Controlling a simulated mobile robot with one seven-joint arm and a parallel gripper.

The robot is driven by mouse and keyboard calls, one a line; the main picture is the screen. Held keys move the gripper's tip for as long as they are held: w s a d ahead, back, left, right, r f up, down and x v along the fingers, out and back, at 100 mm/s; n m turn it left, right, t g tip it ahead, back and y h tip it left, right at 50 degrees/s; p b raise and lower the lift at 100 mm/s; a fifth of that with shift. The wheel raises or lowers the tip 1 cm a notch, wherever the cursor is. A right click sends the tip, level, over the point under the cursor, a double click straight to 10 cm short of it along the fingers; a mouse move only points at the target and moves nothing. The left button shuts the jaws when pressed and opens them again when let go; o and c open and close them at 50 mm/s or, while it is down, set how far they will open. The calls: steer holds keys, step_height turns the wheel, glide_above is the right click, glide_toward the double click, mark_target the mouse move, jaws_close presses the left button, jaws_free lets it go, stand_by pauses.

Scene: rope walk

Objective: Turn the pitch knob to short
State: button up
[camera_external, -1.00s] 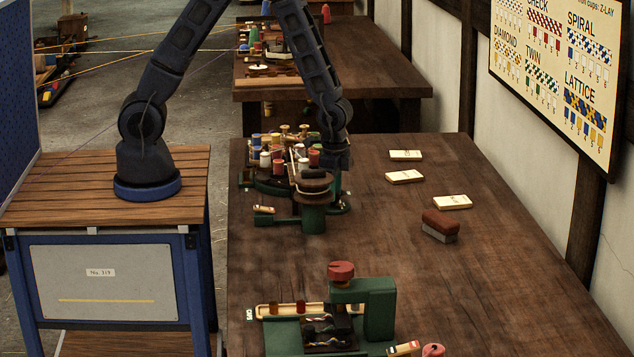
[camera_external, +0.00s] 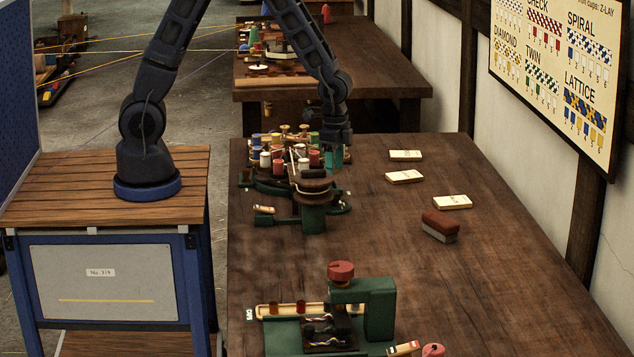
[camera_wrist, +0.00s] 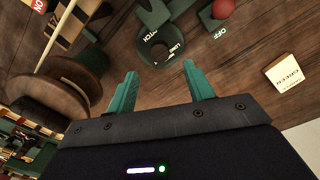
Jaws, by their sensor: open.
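In the wrist view the pitch knob (camera_wrist: 160,45) is a dark, round piece on a green mount, with pale lettering around it that reads partly as PITCH and LONG. Its pointer setting is too small to tell. My gripper (camera_wrist: 160,69) is open, its two teal fingers apart and empty, just short of the knob in that view. In the external view my gripper (camera_external: 338,157) hangs at the right side of the green braiding machine (camera_external: 313,218). I cannot make out the pitch knob there.
A red knob (camera_wrist: 222,8) by an OFF label and a white card (camera_wrist: 287,74) show in the wrist view. Several bobbins (camera_external: 290,150) crowd the machine. A brush-like block (camera_external: 440,226) and white cards (camera_external: 405,177) lie to the right. The bench between is clear.

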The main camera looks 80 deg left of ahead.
steer(key=shift+r, duration=1.75)
steer(key=s+a+r+n+t+y, duration=0.1)
steer(key=s+a+r, duration=0.3)
steer(key=r, duration=0.5)
steer(key=s+a+r+n+t, duration=0.1)
steer(key=s+r+n, duration=0.1)
steer(key=s+r, duration=0.55)
steer(key=s+a+r+n+t, duration=0.1)
steer(key=s+r, duration=0.3)
steer(key=s, duration=0.4)
steer(key=s+a+r+n+t, duration=0.1)
steer(key=s+a+r, duration=0.1)
steer(key=s+r, duration=0.3)
steer(key=shift+s+a+r+t+h, duration=0.2)
steer(key=shift+s+t+h, duration=0.2)
steer(key=shift+s, duration=1.2)
